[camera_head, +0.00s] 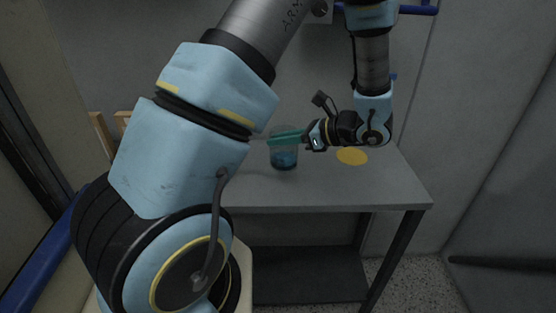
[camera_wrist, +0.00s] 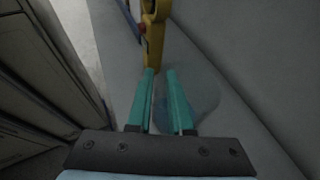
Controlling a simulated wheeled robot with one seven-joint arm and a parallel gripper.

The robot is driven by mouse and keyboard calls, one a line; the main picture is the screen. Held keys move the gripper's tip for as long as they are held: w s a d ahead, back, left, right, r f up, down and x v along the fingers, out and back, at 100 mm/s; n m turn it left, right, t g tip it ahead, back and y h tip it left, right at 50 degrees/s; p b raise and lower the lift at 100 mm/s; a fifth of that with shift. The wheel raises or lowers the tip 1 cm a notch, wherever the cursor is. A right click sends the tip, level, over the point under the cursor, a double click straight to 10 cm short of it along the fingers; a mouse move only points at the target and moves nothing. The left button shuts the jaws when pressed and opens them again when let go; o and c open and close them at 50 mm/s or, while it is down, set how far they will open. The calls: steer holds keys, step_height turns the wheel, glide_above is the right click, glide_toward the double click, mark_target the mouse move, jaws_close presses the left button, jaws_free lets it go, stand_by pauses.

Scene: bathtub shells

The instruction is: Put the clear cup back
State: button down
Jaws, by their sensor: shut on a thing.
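The clear cup (camera_head: 285,159) stands upright at the table, with blue at its lower part; I cannot tell whether its base touches the top. My gripper (camera_head: 287,138) reaches in from the right, its teal fingers level across the cup's upper part. It is shut on the cup. In the wrist view the gripper (camera_wrist: 163,75) shows two teal fingers with a narrow gap, and the cup (camera_wrist: 205,92) is a faint see-through shape mostly right of them. How the fingers grip its wall is unclear.
A flat yellow disc (camera_head: 352,156) lies on the grey table (camera_head: 340,190), right of the cup, below my wrist. Wooden pieces (camera_head: 101,128) stand at the far left. A yellow object (camera_wrist: 153,38) is beyond the fingertips in the wrist view. The table's front right is clear; a wall stands behind.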

mark_target(288, 157)
steer(key=shift+f+p, duration=0.5)
steer(key=shift+f, duration=2.25)
steer(key=shift+f, duration=0.1)
steer(key=shift+f, duration=0.15)
steer(key=c, duration=0.8)
jaws_free()
